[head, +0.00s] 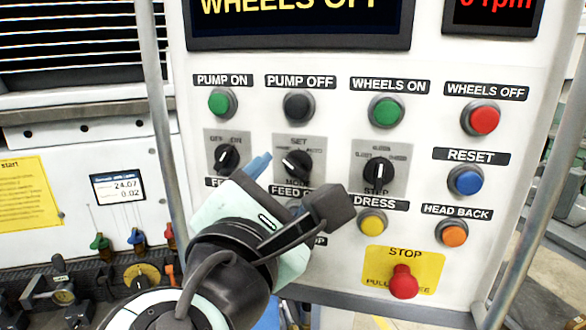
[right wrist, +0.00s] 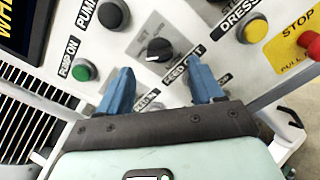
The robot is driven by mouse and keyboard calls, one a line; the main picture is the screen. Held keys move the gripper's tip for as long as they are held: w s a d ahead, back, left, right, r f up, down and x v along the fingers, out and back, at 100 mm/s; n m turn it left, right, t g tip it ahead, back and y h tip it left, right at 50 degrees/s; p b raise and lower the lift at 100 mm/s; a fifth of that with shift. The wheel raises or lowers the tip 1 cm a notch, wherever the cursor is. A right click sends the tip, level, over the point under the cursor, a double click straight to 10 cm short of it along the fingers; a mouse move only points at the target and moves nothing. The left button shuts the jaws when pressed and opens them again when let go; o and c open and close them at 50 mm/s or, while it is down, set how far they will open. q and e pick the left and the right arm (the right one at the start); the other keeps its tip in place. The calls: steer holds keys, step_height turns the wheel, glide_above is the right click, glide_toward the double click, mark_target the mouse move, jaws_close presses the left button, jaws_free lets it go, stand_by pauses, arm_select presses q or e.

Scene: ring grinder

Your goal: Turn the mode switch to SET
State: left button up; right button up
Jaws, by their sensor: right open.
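The mode switch (head: 297,165) is a black rotary knob on a grey plate with SET printed above it, in the middle of the switch row. Its pale pointer mark appears to lie at the knob's upper left, not straight up at SET. In the right wrist view the knob (right wrist: 158,50) sits just beyond and between my fingertips. My right gripper (head: 290,178) is open, with one blue fingertip showing left of the switch; its other finger is hidden in the head view. Both blue fingers of the gripper (right wrist: 161,70) show apart and empty in the wrist view. My left gripper is out of view.
Another rotary switch (head: 227,157) is close on the left and a third (head: 378,171) on the right. Push buttons, such as PUMP OFF (head: 298,105), sit above. A red stop button (head: 404,282) projects at lower right. Metal posts (head: 160,120) flank the panel.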

mark_target(295, 169)
steer(key=x, duration=0.5)
steer(key=shift+w, duration=0.3)
steer(key=c, duration=1.1)
